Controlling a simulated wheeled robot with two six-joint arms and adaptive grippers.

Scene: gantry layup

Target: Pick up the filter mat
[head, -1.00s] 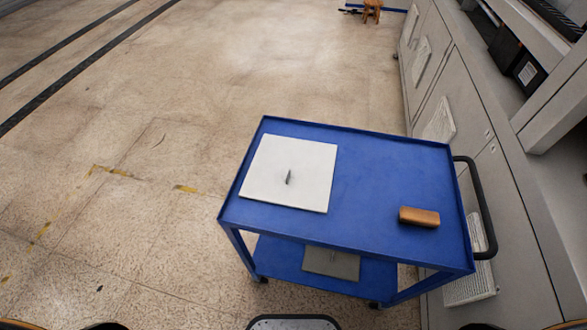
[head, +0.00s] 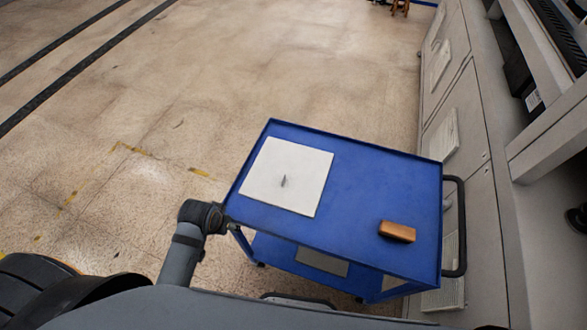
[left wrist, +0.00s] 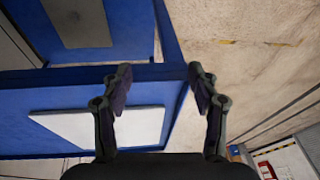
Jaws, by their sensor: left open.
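The filter mat appears to be the flat white square (head: 265,182) lying on the left part of the blue cart's top (head: 345,185). In the left wrist view the white square (left wrist: 75,126) shows behind and left of the fingers. My left gripper (left wrist: 158,78) is open, with nothing between its fingers. In the head view my left arm reaches the cart's near left corner, apart from the white square. My right gripper is not in view.
An orange-brown block (head: 397,231) lies on the cart's right part. A grey plate (head: 322,262) lies on the lower shelf. The cart's black handle (head: 461,225) stands close to the grey cabinets (head: 470,140). Open floor (head: 130,110) lies to the left.

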